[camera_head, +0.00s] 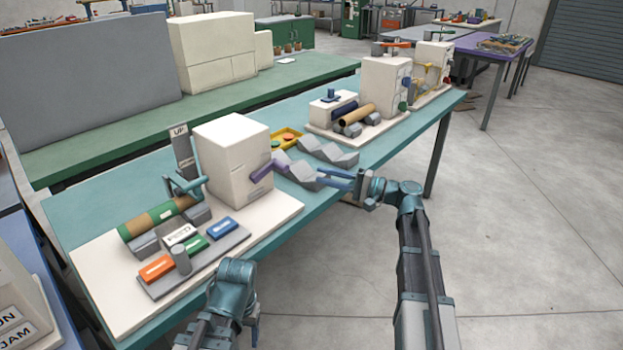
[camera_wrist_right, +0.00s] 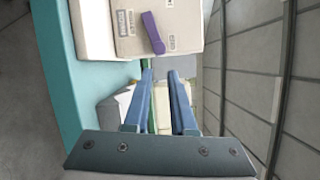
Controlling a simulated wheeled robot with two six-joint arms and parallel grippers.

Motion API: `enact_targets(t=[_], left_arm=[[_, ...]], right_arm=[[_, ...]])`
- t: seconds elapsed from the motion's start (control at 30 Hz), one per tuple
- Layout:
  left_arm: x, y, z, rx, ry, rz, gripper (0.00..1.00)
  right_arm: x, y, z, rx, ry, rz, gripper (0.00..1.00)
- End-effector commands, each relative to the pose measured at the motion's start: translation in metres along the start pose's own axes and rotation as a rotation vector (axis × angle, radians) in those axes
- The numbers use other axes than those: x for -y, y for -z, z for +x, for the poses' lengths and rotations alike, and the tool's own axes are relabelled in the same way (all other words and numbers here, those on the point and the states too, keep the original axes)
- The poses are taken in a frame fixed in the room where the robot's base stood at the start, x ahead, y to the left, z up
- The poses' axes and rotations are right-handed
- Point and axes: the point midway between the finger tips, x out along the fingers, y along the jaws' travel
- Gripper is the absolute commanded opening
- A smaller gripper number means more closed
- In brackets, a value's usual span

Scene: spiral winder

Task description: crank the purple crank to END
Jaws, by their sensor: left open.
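The purple crank (camera_head: 263,171) sticks out from the right face of a cream box-shaped machine (camera_head: 232,150), pointing right and slightly up in the head view. In the right wrist view the purple crank (camera_wrist_right: 153,33) lies slanted on the machine's face, between small labels too blurred to read. My right gripper (camera_head: 321,177) is open and empty, to the right of the crank and apart from it. Its two blue fingers (camera_wrist_right: 160,76) point toward the machine in the wrist view, with a gap between them. My left gripper (camera_head: 232,280) is low in front of the machine's base, its fingers mostly hidden.
A green-and-brown roll (camera_head: 158,218) rests on grey blocks beside the machine. Orange, green and blue buttons (camera_head: 194,245) line the front. Grey V-shaped blocks (camera_head: 327,152) and a yellow tray (camera_head: 287,138) stand behind my right gripper. More machines (camera_head: 385,85) stand farther along the teal table (camera_head: 110,187).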

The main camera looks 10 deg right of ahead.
Motion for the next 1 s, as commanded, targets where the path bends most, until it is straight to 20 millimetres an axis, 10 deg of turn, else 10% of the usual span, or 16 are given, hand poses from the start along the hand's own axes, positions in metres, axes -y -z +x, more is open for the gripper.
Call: enact_targets(t=[0.1,0.4,0.77,1.0], left_arm=[[-0.004,0.003,0.049,0.000,0.002,0.001,0.66],[-0.009,0.006,0.101,0.000,0.005,0.002,0.66],[-0.009,0.006,0.101,0.000,0.005,0.002,0.66],[-0.008,0.005,0.092,0.000,0.004,0.001,0.66]], right_arm=[[-0.038,0.006,-0.001,-0.044,0.061,0.205,0.01],[-0.069,0.019,-0.005,-0.099,0.211,0.639,0.00],[-0.066,0.023,0.000,-0.101,0.238,0.715,0.00],[-0.057,0.030,0.040,-0.099,0.235,0.713,0.00]])
